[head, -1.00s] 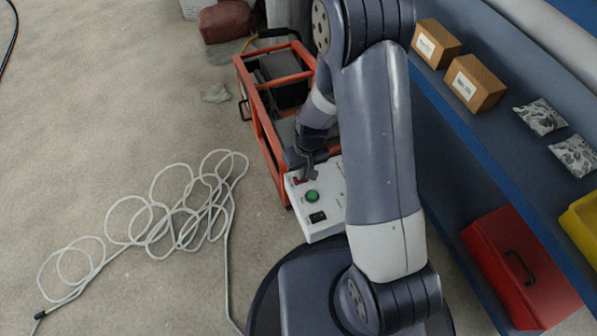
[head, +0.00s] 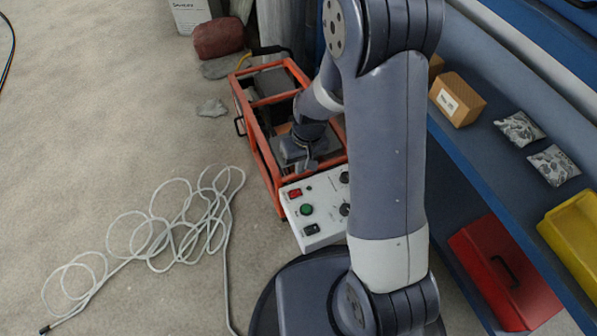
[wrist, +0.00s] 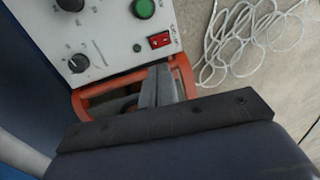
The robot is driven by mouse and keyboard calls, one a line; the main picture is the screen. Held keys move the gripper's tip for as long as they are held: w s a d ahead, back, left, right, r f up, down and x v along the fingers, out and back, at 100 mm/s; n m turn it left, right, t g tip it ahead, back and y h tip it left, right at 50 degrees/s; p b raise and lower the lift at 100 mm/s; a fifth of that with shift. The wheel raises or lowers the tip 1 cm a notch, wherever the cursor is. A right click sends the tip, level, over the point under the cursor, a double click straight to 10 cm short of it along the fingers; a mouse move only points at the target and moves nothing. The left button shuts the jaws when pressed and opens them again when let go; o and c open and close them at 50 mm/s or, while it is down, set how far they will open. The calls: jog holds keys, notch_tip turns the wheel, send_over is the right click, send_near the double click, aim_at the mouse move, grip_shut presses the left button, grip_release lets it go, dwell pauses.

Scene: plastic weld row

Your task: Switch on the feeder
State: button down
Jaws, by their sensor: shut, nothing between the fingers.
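The feeder is an orange-framed machine (head: 262,135) with a white control panel (head: 325,222) on its near end. The wrist view shows the red switch (wrist: 160,40), green button (wrist: 143,8) and a knob (wrist: 77,63) close up. The red switch looks bright red; I cannot tell its position surely. My gripper (head: 306,168) is shut and empty, just behind the panel edge, apart from the switch. Its fingers (wrist: 160,75) point toward the panel.
A coiled pale cable (head: 160,225) lies on the floor at left. The blue shelf (head: 490,165) at right holds a cardboard box (head: 457,99) and packets (head: 520,129). A red case (head: 505,270) and a yellow bin (head: 570,235) stand there too. Floor at left is mostly open.

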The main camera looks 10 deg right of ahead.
aim_at(291, 193)
jog(key=shift+d+r+p, duration=0.2)
jog(key=shift+r+p, duration=0.15)
jog(key=shift+r, duration=1.25)
jog(key=shift+s+a+p, duration=0.15)
jog(key=shift+a+p, duration=0.35)
jog(key=shift+a, duration=0.1)
jog(key=shift+f, duration=0.15)
jog(key=f+b, duration=0.1)
jog(key=f, duration=0.3)
jog(key=a+f+b, duration=0.1)
jog(key=f+b, duration=0.1)
jog(key=f, duration=0.3)
jog(key=f+b, duration=0.2)
jog(key=f, duration=0.2)
jog(key=shift+s+a+f, duration=0.2)
jog(key=shift+a+f, duration=0.15)
jog(key=shift+f, duration=0.1)
